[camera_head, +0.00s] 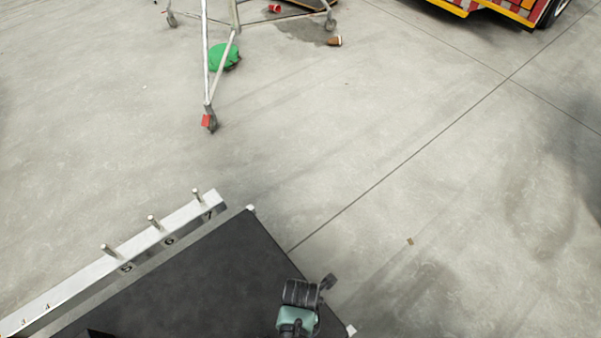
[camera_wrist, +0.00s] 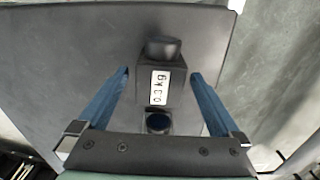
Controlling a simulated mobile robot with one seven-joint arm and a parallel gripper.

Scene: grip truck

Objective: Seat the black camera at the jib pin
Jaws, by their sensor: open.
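In the wrist view a black box-shaped thing, which looks like the black camera (camera_wrist: 153,70), stands on a dark tabletop (camera_wrist: 60,60). It has a dark round part at its top end and a white label reading 0.3 kg. My gripper (camera_wrist: 161,73) is open, with one blue finger on each side of the box and visible gaps between. In the head view my wrist hides this spot. I cannot tell which pin is the jib pin.
A pale numbered rail (camera_head: 72,286) with 3 upright pins, one of them a pin (camera_head: 154,223), runs along the dark table's (camera_head: 190,280) left edge. A wheeled stand (camera_head: 208,75) with a green bag (camera_head: 224,57) is beyond. The concrete floor between is mostly clear.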

